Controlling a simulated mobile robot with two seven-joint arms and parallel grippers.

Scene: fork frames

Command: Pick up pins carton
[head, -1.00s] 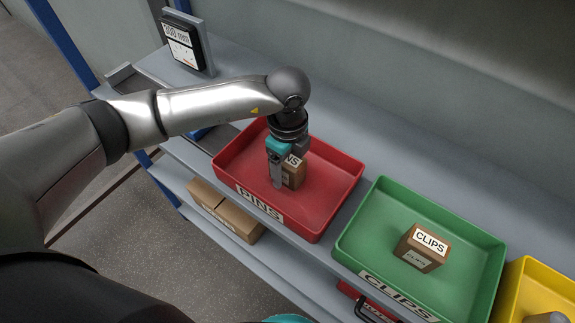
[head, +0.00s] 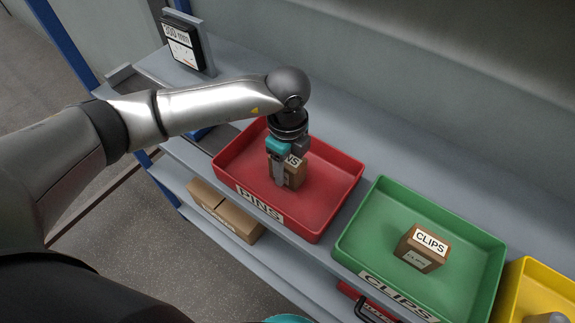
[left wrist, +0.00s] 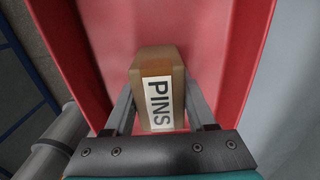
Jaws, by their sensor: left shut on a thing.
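The pins carton (head: 294,172) is a small brown box with a white label, in the red tray (head: 328,208) marked PINS. It also shows in the left wrist view (left wrist: 158,62), with its PINS label facing the camera. My left gripper (head: 281,178) reaches down into the tray, its fingers shut on two opposite sides of the carton. In the left wrist view my left gripper (left wrist: 160,112) has a finger on each side of the box. Whether the carton touches the tray floor is hard to tell. My right gripper is not in view.
A green tray (head: 345,245) with a clips carton (head: 423,247) stands to the right, and a yellow tray (head: 515,275) beyond it. Brown boxes (head: 225,215) lie on the lower shelf. A dark sign or device (head: 182,42) stands at the back left.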

